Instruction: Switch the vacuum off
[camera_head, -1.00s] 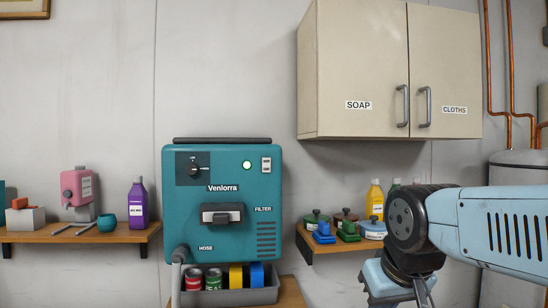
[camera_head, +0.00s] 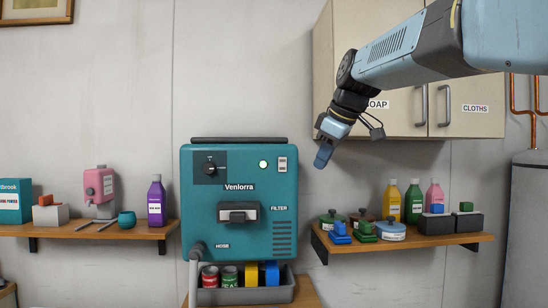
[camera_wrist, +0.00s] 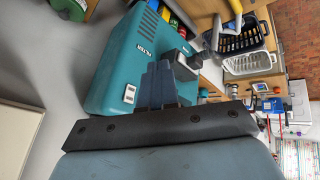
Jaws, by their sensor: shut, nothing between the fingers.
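The vacuum is a teal box labelled Venlorra (camera_head: 262,208) on the wall side, in the middle of the head view. A round light (camera_head: 263,164) glows pale green, beside a small white rocker switch (camera_head: 282,164) at the upper right. My gripper (camera_head: 322,156) is shut and empty, pointing down, to the right of the vacuum's upper right corner and apart from it in the picture.
A cabinet (camera_head: 470,80) hangs behind my arm at the upper right. A right shelf (camera_head: 400,244) holds bottles, pots and coloured blocks. A left shelf (camera_head: 90,231) holds a pink dispenser (camera_head: 98,187) and a purple bottle (camera_head: 156,202).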

